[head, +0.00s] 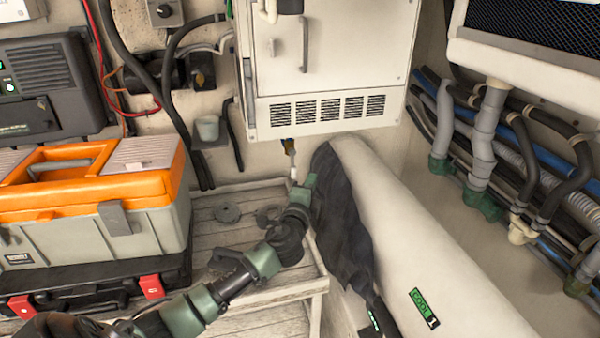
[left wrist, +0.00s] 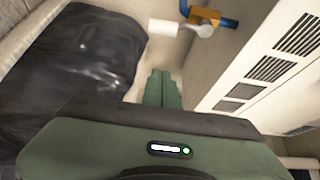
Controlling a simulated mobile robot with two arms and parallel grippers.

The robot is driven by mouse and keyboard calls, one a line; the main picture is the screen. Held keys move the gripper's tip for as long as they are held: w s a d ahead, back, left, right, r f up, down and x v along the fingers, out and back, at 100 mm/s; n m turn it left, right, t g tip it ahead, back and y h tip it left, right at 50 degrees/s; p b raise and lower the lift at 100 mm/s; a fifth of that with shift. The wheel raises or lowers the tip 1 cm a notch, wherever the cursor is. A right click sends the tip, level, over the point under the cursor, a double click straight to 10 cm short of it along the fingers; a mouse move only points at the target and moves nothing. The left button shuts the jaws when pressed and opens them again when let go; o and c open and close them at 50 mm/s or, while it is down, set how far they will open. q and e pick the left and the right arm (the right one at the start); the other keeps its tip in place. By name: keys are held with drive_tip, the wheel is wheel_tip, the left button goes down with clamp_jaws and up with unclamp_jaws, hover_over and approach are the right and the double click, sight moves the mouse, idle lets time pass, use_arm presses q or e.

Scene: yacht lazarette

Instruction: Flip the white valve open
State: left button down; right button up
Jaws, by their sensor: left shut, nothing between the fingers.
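The valve has a small brass-coloured body (left wrist: 203,15) with a blue pipe end and a white lever (left wrist: 165,27), at the top of the left wrist view. In the head view the valve (head: 289,146) is small, just under the white cabinet, with its white lever pointing down. My left gripper (head: 309,182) is below the valve and a little right of the lever. In the left wrist view its green fingers (left wrist: 163,88) are together with nothing between them, and the lever is beyond their tips, apart from them. My right gripper is out of view.
A white vented cabinet (head: 330,75) hangs above the valve. A black cloth (head: 343,215) drapes over a large white cylinder (head: 420,250) right of my gripper. An orange-grey toolbox (head: 95,215) stands left, on a black case. Hoses and pipes line the right wall.

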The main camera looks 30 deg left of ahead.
use_arm(q)
drive_tip(key=a+p, duration=0.1)
drive_tip(key=a, duration=0.1)
drive_tip(key=w+a+p, duration=0.1)
drive_tip(key=a, duration=0.1)
drive_tip(key=shift+w+a, duration=0.1)
drive_tip(key=shift+a, duration=0.15)
drive_tip(key=shift+w, duration=0.1)
drive_tip(key=shift+f, duration=0.1)
